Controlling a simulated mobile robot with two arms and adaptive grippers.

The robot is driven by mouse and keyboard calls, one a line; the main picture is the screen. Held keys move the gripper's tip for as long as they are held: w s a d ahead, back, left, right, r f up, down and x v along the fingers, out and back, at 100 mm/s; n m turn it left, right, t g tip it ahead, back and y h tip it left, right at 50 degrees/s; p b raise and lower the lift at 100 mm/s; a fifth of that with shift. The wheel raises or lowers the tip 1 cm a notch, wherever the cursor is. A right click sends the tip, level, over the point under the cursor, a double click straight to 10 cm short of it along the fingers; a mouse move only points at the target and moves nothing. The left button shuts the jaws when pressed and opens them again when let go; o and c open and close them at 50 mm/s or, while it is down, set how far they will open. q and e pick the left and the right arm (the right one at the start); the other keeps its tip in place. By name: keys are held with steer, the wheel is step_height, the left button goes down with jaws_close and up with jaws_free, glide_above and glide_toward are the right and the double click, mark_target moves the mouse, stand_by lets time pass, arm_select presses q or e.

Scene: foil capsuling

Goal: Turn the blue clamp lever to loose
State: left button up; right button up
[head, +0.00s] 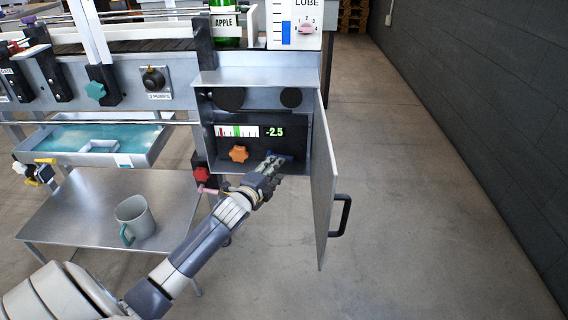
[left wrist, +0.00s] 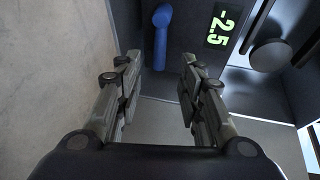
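The blue clamp lever (left wrist: 161,34) shows at the top of the left wrist view, with a round end and a straight bar. In the head view the lever (head: 284,156) is mostly hidden behind my left gripper (head: 272,163), low on the right of the open cabinet's panel. In the left wrist view my left gripper (left wrist: 160,66) is open, with a wide gap between its fingers. The lever's bar lines up with this gap; I cannot tell whether it is between the fingertips or beyond them. I see no contact. My right gripper is not in view.
The cabinet door (head: 322,190) stands open on the right, with a black handle (head: 341,215). An orange knob (head: 239,154) sits left of the lever, below a gauge and a display (head: 274,132) reading -2.5. A mug (head: 135,217) stands on the metal table (head: 85,205).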

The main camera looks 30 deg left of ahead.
arm_select(q)
steer(key=shift+b+x, duration=0.9)
steer(key=shift+x, duration=2.95)
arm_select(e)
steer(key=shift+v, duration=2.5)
arm_select(q)
jaws_close()
